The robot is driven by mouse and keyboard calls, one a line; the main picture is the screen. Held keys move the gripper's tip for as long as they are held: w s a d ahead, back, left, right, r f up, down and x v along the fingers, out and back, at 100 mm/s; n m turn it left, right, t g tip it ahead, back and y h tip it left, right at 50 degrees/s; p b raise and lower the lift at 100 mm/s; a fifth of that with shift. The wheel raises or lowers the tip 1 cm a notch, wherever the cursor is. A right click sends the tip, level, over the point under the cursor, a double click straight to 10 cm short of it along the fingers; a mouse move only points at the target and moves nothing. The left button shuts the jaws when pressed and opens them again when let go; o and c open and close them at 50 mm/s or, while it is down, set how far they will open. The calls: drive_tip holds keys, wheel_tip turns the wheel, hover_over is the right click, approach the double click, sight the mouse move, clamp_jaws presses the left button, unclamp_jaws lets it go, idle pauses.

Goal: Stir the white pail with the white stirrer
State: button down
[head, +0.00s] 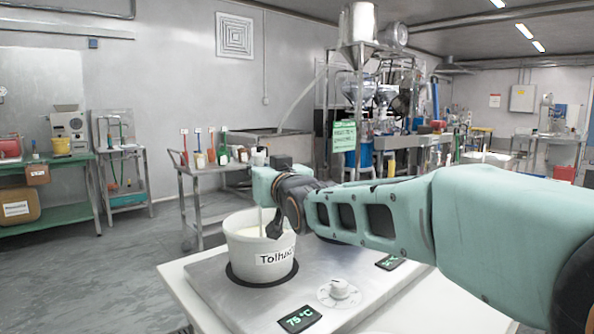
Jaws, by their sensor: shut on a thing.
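The white pail (262,268), labelled with dark lettering, stands upright on a dark round plate on the steel hotplate. It holds whitish contents. My gripper (275,229) is over the pail's right rim, its dark fingers pointing down toward the opening. It is shut on the white stirrer (261,219), a thin upright rod that shows just left of the fingers. The stirrer's lower end seems to be inside the pail, but I cannot tell how deep. My wrist and arm hide part of the area behind and right of the pail.
The steel hotplate (226,303) has a "75 °C" display (300,319), a white knob (339,291) and a second display (390,262). It sits on a white table (437,306). A cart (195,190) with small items stands behind. Floor is free at left.

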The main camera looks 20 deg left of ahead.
drive_tip(key=shift+r+p, duration=3.45)
drive_tip(key=shift+r, duration=1.65)
drive_tip(key=shift+r+p, duration=1.95)
drive_tip(key=shift+r, duration=0.5)
